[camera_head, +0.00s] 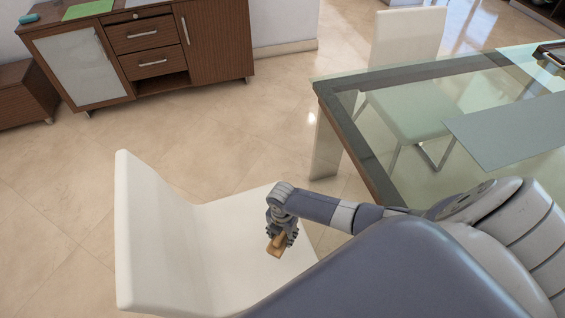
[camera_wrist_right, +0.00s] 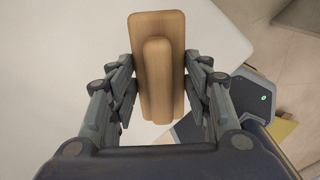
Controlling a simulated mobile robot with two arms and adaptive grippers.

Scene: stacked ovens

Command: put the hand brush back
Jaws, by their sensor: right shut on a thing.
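The hand brush (camera_wrist_right: 171,30) shows in the right wrist view as a light wooden block with a raised wooden handle along its middle. My right gripper (camera_wrist_right: 158,88) is shut on it, with fingers on both its sides. In the head view the brush (camera_head: 277,245) is a small brown piece below my right gripper (camera_head: 281,236), over the seat of a white chair (camera_head: 225,240). I cannot tell whether the brush touches the seat. The underside of the brush is hidden. My left gripper is not in view.
A glass table (camera_head: 352,134) with a dark wooden edge stands at the right, with another white chair (camera_head: 408,40) behind it. A brown cabinet (camera_head: 215,45) with drawers stands at the back left, a green item (camera_head: 88,9) on top. The tiled floor between is clear.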

